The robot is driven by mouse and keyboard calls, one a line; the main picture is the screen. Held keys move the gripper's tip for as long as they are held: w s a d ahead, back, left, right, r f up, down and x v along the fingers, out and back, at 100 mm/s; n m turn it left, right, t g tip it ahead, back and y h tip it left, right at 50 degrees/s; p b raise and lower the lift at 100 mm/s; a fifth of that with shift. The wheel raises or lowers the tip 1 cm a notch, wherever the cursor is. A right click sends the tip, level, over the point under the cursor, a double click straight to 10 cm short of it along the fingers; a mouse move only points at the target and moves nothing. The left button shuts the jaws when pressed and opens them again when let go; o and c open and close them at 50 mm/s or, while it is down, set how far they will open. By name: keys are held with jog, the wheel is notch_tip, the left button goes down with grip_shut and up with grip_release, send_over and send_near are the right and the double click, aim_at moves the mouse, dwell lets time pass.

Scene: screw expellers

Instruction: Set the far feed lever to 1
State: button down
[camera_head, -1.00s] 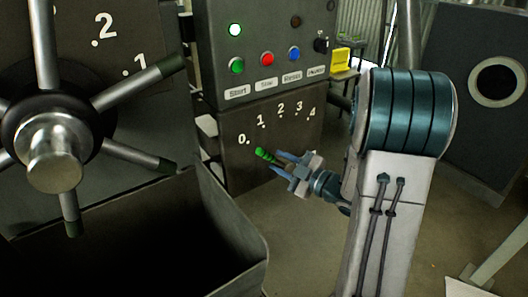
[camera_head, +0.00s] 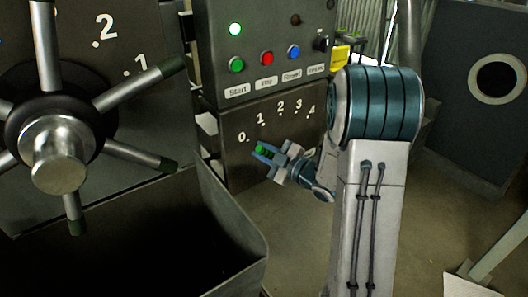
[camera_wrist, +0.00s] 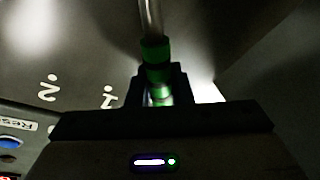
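The far feed lever shows its green grip (camera_head: 261,150) in front of the dark panel with the marks 0 to 4, low and just right of the 0 mark (camera_head: 242,138). In the wrist view its green grip (camera_wrist: 155,48) and bare metal rod run up from between my fingers. My gripper (camera_head: 265,152) has one finger on each side of the grip. Whether the fingers press on it or leave a small gap cannot be told. The mark 1 (camera_head: 261,119) is above the grip. The lever's pivot is not clear to see.
A control box (camera_head: 266,50) with coloured buttons stands above the marked panel. A near spoked wheel (camera_head: 60,160) and an open dark bin (camera_head: 225,195) are at the left. A dark machine with a round port (camera_head: 497,79) stands at the right. Floor shows between.

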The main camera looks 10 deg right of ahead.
jog(key=shift+w+d+r+m+t+y+b, duration=0.1)
jog(key=shift+w+d+r+m+t, duration=0.25)
jog(key=shift+d+m, duration=0.35)
jog(key=shift+w+d+r+m+t+y+b, duration=0.15)
jog(key=shift+d+r+m, duration=0.4)
jog(key=shift+m, duration=0.3)
jog(key=shift+w+d+r+m+t+y+b, duration=0.1)
jog(key=shift+w+d+r+m, duration=0.2)
jog(key=shift+d+m, duration=0.4)
jog(key=shift+a, duration=0.1)
jog(key=c, duration=1.6)
grip_release()
jog(key=shift+s, duration=0.1)
jog(key=b+v, duration=0.2)
jog(key=v, duration=1.1)
jog(key=shift+s+d+r, duration=0.1)
jog(key=shift+s+d, duration=0.15)
jog(key=shift+s, duration=0.1)
